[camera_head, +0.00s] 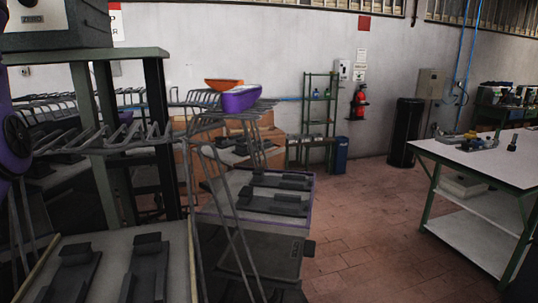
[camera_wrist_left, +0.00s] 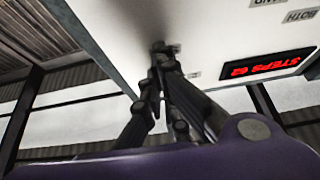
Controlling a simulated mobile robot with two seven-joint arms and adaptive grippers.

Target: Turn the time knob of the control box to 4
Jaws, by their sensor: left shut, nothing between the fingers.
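The control box (camera_head: 35,38) is cut off at the top left of the head view, on a green-grey stand. A dark round part (camera_head: 28,3) shows on it above a label reading ZERO; I cannot tell whether it is the time knob. In the left wrist view, the box's pale panel (camera_wrist_left: 215,25) fills the upper right, with a red lit display (camera_wrist_left: 265,66) and small inverted labels. My left gripper (camera_wrist_left: 159,47) is shut and empty, its tips in front of or at the panel. Contact cannot be told. No knob is clearly visible there. My right gripper is out of view.
Metal racks (camera_head: 110,140) and low tables with dark press parts (camera_head: 275,200) fill the left and middle. A purple piece (camera_head: 240,97) and an orange one (camera_head: 222,84) lie on a rack. A white-topped table (camera_head: 480,160) stands right. Brick floor (camera_head: 365,225) between is clear.

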